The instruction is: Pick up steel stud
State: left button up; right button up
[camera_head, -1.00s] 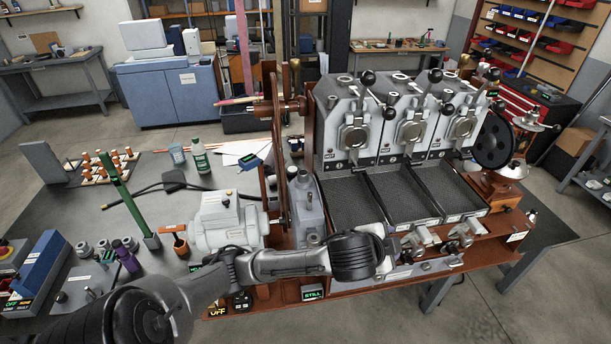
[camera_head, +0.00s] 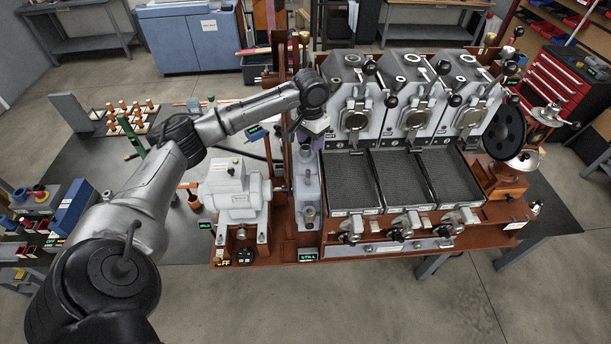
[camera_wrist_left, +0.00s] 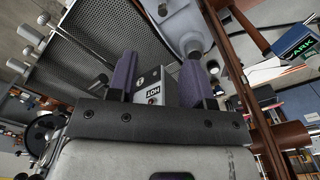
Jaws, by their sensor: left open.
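A short steel stud (camera_head: 309,213) appears to stand at the near end of the narrow grey housing (camera_head: 307,180). In the left wrist view a round metal post (camera_wrist_left: 194,48), which may be the same stud, shows at the end of a grey body. My left gripper (camera_head: 305,138) is above the far end of the housing, beside the leftmost roaster head. Its two purple fingers are spread in the left wrist view (camera_wrist_left: 157,82), with nothing held. A HOT label (camera_wrist_left: 153,91) shows between them. My right gripper is not in view.
The roaster heads (camera_head: 356,110) stand right of my left gripper, with mesh trays (camera_head: 350,182) in front. A white motor (camera_head: 232,190) sits left of the housing. A rack of copper-topped pegs (camera_head: 128,115) is farther left. The red toolbox (camera_head: 555,85) is far right.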

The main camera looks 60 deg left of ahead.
aim_at(308, 170)
pick_arm(q)
notch_tip(308, 170, down, 9)
jog(key=shift+r+p, duration=0.2)
jog(key=shift+p, duration=0.35)
jog(key=shift+s+f+p, duration=0.1)
jog(key=shift+f+p, duration=0.2)
jog(key=shift+f, duration=0.25)
jog(key=shift+s+a+f+p, duration=0.15)
jog(key=shift+f+p, duration=0.3)
jog(key=shift+f, duration=1.6)
jog(key=shift+c, duration=0.3)
grip_shut()
